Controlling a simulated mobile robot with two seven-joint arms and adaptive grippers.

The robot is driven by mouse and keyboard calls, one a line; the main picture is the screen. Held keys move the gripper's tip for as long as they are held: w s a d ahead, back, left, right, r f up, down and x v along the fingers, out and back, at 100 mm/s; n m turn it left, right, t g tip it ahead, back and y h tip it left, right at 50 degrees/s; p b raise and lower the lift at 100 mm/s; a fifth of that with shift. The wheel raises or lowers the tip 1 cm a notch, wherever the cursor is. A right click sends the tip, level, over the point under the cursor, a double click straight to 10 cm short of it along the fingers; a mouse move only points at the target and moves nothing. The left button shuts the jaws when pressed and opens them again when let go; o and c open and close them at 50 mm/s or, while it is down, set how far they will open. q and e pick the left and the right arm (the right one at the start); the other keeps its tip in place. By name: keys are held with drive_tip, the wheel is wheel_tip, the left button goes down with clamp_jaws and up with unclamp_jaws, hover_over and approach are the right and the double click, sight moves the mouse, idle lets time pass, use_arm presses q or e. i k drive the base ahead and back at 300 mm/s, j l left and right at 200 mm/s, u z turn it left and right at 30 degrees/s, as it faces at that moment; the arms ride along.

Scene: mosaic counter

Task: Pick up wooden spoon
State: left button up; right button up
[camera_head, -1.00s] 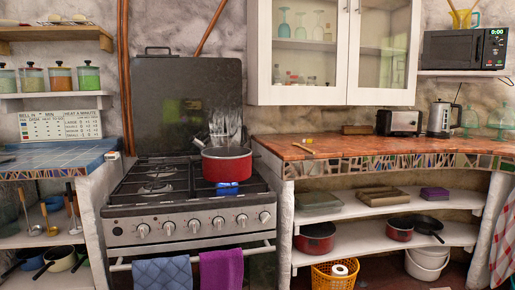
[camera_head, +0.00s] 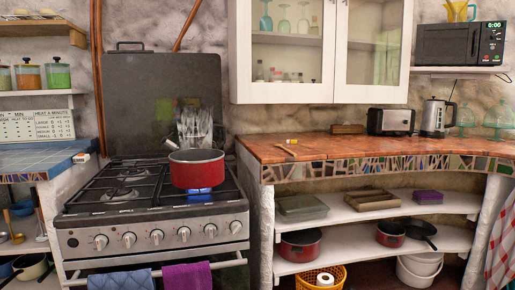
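A small light-brown wooden utensil, which looks like the wooden spoon (camera_head: 286,149), lies on the orange-brown countertop (camera_head: 360,149) near its front left end. It is small in the picture, so its exact shape is hard to make out. A little yellow item (camera_head: 292,141) lies just behind it. Neither of my grippers shows in the head view.
The stove (camera_head: 150,215) stands left of the counter, with a red pot (camera_head: 197,170) over a lit blue flame (camera_head: 200,191). A toaster (camera_head: 391,121) and a kettle (camera_head: 436,118) stand at the counter's back. The counter's middle is clear.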

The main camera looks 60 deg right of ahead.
sight(280, 146)
drive_tip(key=l+u, duration=0.15)
drive_tip(key=l, duration=0.2)
drive_tip(key=k+l+u, duration=0.2)
drive_tip(key=l, duration=0.15)
drive_tip(key=l+u, duration=0.15)
drive_tip(key=l, duration=0.2)
drive_tip(key=k+l, duration=0.15)
drive_tip(key=l, duration=0.2)
drive_tip(key=k+l+u, duration=0.15)
drive_tip(key=l, duration=0.2)
drive_tip(key=k+l, duration=0.2)
drive_tip(key=l, duration=0.15)
drive_tip(key=u, duration=0.05)
